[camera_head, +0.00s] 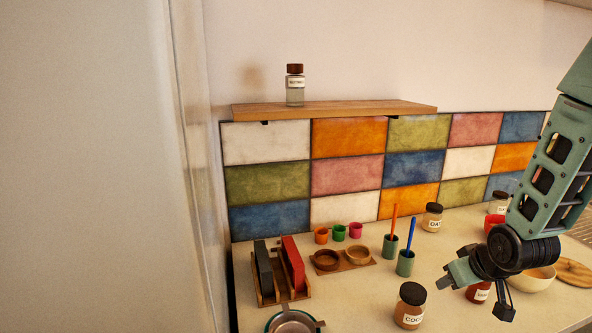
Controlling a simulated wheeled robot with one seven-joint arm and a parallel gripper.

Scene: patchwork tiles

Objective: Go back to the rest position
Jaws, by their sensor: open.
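My gripper (480,293) hangs at the right over the counter, at the end of my green arm, with its fingers spread and nothing seen between them. A brown jar with a dark lid (411,306) stands on the counter to its left. Another jar (479,291) is partly hidden behind the gripper. The cream bowl (536,279) is just right of the gripper. I cannot tell whether the gripper touches any of these.
A wooden shelf (335,109) holds a labelled jar (295,86). On the counter (345,290) are a rack with a red item (293,262), small colourful cups (339,233), two green cups with sticks (405,263) and a metal pot (292,322). A pale wall panel (90,170) blocks the left.

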